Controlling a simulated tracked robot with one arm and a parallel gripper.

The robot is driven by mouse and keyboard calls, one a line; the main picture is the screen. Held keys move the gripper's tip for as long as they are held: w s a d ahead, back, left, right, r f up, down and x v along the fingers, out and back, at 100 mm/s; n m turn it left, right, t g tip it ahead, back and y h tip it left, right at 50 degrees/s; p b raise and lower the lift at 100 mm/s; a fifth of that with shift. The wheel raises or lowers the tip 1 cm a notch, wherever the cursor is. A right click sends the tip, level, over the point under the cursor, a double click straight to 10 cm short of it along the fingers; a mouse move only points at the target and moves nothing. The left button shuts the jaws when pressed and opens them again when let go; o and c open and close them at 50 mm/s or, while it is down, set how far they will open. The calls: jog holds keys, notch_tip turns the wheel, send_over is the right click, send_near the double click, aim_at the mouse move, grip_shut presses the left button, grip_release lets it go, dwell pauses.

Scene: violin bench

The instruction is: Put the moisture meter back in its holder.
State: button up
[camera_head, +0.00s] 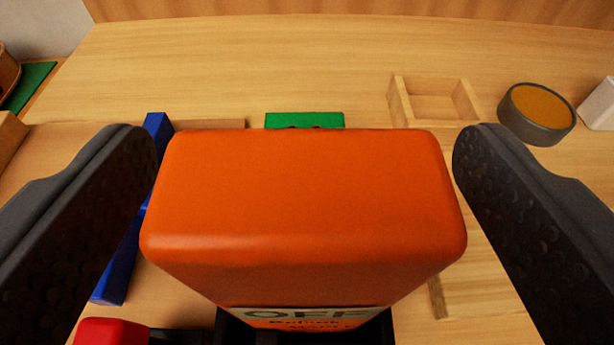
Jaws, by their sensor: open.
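The moisture meter (303,190) is a large orange block in the middle of the camera view, close to the camera. A pale label or display reading "OFF" (310,315) shows on its near face. A black part (238,333) shows around its lower end; I cannot tell whether this is its holder or part of the meter. My gripper (305,140) is open, with one dark finger on each side of the meter's top end. The gaps are narrow, and I cannot tell if either finger touches it. The meter's underside is hidden.
A blue bar (118,270) lies left of the meter. A red object (112,332) is at the bottom left. A green block (305,119) is behind the meter. A wooden tray (395,100), a round tin (538,112) and a white block (600,105) stand at right. The bench's back is clear.

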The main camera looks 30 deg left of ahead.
jog(key=b+v, duration=0.3)
jog(key=v, duration=0.9)
jog(key=shift+s, duration=0.2)
jog(key=w+d+r+m+t+h+b, duration=0.2)
jog(key=d+r+h, duration=0.3)
jog(key=r, duration=0.8)
jog(key=w+d+r+m+t+h+b, duration=0.1)
jog(key=w+d+r+m+h, duration=0.15)
jog(key=d+r, duration=0.75)
jog(key=s+a+r+m+b, duration=0.1)
jog(key=s+r, duration=0.6)
jog(key=r, duration=0.3)
jog(key=s+a+r+m+b, duration=0.1)
jog(key=s+r, duration=0.7)
jog(key=r, duration=0.3)
jog(key=shift+s+a+r+h, duration=0.2)
jog(key=shift+s+a+h, duration=0.1)
jog(key=shift+s+h, duration=0.05)
